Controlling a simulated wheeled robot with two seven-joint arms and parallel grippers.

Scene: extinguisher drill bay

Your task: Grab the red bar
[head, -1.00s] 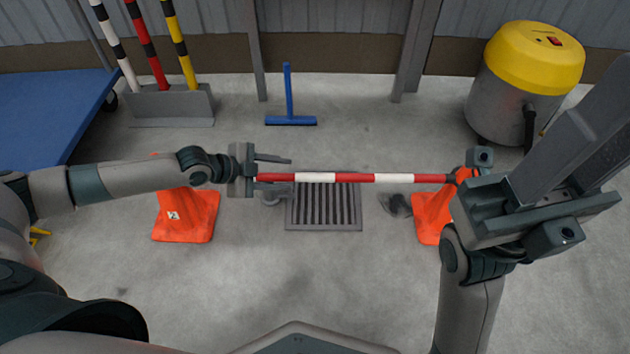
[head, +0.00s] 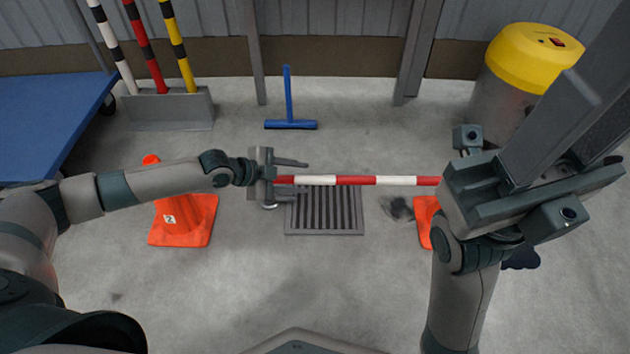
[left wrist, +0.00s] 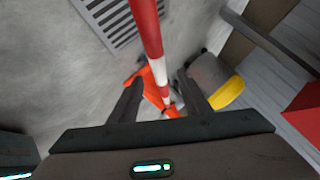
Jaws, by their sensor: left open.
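The red-and-white striped bar (head: 355,180) runs left to right above the floor, between two orange cones. My left gripper (head: 301,181) is open at its left part, with one finger on the far side and one on the near side. In the left wrist view, the bar (left wrist: 149,35) runs down the middle, and the open fingers (left wrist: 160,92) stand on either side of it, apart from it. My right gripper (head: 585,125) is large and near the camera at the right. It hides the bar's right end, and its jaw opening cannot be judged.
The left cone (head: 180,220) is partly behind my left arm; the right cone (head: 424,222) is mostly hidden. A floor grate (head: 324,224) lies below the bar. Behind are a blue squeegee (head: 290,124), a rack (head: 170,112) of striped poles and a yellow-topped drum (head: 530,50).

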